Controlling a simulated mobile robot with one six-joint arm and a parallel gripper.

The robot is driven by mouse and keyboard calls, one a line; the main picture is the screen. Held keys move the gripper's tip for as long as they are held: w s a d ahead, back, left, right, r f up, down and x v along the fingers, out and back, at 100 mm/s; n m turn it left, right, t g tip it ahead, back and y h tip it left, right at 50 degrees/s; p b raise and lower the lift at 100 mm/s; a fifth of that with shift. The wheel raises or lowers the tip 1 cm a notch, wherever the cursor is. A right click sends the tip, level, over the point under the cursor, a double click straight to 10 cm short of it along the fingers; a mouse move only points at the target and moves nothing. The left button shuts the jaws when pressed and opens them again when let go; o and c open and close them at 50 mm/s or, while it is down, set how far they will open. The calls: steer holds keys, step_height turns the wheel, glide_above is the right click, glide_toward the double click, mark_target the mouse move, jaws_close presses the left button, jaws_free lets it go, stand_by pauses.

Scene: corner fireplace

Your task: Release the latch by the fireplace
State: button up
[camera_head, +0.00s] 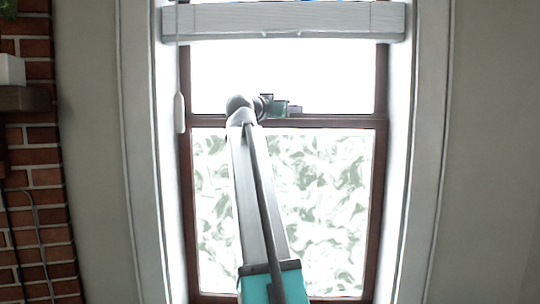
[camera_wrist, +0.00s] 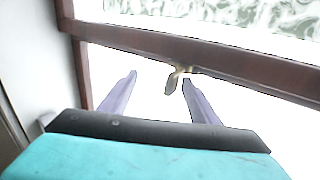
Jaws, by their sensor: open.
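A small brass-coloured latch (camera_wrist: 175,78) sits on the brown window rail (camera_wrist: 230,62) in the wrist view. Its lever hangs from the rail toward my gripper. My gripper (camera_wrist: 160,80) is open, with its two pale purple fingers on either side of the latch's lever. The lever is closer to the right finger, and I cannot tell whether they touch. In the head view my gripper (camera_head: 295,109) is at the window's middle rail (camera_head: 335,122). The latch is not distinguishable there, where my arm's end covers part of the rail.
A brick fireplace wall (camera_head: 35,160) with a dark mantel (camera_head: 22,98) and a white object (camera_head: 11,70) is at the left. A gathered blind (camera_head: 285,20) hangs above, with a cord pull (camera_head: 179,113) beside the left frame. The lower pane (camera_head: 330,200) is patterned.

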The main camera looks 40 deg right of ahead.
steer(key=shift+s+d+n+t+y+p, duration=0.1)
steer(key=shift+d+n+t+y+p, duration=0.15)
steer(key=shift+n+t+p, duration=0.3)
steer(key=shift+s+d+n+t+y+p, duration=0.1)
steer(key=shift+n+t+y+p, duration=0.3)
steer(key=shift+t+p, duration=0.35)
steer(key=shift+s+d+n+t+y+p, duration=0.1)
steer(key=shift+d+n+t+y+p, duration=0.15)
steer(key=shift+n+t+p, duration=0.35)
steer(key=shift+d+n+t+y+p, duration=0.2)
steer(key=shift+n+t+y+p, duration=0.2)
steer(key=shift+t+p, duration=0.35)
steer(key=shift+d+n+t+y+p, duration=0.2)
steer(key=shift+n+t+y+p, duration=0.3)
steer(key=shift+t, duration=0.15)
steer(key=shift+d+n+t+y+p, duration=0.2)
steer(key=shift+n+t+y+p, duration=0.3)
steer(key=shift+t, duration=0.1)
steer(key=b+v, duration=0.2)
steer(key=v, duration=1.2)
steer(key=w+f+y, duration=0.1)
steer(key=w+f, duration=0.3)
steer(key=f, duration=0.3)
steer(key=w+f+n+g+y, duration=0.1)
steer(key=w+f+y, duration=0.1)
steer(key=w+f, duration=0.3)
steer(key=shift+w+a+f, duration=0.2)
steer(key=shift+a+f, duration=0.1)
steer(key=shift+f, duration=1.3)
